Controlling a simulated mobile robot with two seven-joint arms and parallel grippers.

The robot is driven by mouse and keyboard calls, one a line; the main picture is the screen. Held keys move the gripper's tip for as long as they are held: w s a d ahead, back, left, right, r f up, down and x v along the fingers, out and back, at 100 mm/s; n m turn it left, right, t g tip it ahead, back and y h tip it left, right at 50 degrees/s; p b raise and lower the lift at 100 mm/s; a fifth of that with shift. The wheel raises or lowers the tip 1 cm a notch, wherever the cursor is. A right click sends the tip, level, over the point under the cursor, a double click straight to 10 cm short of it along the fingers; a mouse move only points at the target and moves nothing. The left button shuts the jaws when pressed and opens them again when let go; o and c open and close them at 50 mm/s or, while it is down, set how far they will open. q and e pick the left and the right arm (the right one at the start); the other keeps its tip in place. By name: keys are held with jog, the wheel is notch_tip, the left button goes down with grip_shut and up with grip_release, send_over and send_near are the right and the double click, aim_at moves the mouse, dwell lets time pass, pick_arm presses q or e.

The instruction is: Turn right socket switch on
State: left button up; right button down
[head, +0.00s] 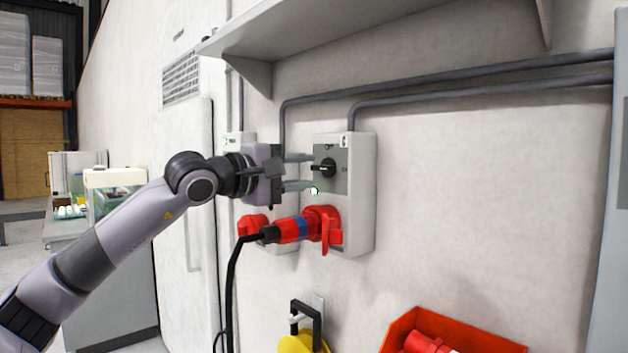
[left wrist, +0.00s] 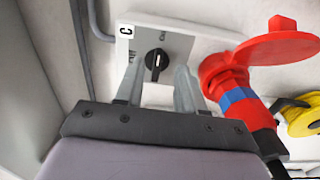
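The right socket box (head: 361,195) is light grey and fixed to the wall. Its black rotary switch (head: 326,167) sits on a darker grey plate, the handle lying about level in the head view. A red plug with a blue band (head: 292,229) is in the red socket below. My left gripper (head: 312,172) is open, its fingers pointing at the switch, one above and one below its height. In the left wrist view the switch (left wrist: 156,60) shows between the two fingertips (left wrist: 159,70); I cannot tell whether they touch it. My right gripper is not in view.
A second socket box (head: 235,142) stands left, partly hidden behind my gripper. A shelf (head: 370,35) juts out above. A black cable (head: 232,290) hangs from the plug. A yellow reel (head: 300,343) and an orange-red bin (head: 480,335) are below.

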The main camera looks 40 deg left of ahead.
pick_arm(q)
jog(key=shift+s+b, duration=0.3)
jog(key=shift+s, duration=0.65)
jog(key=shift+a, duration=0.1)
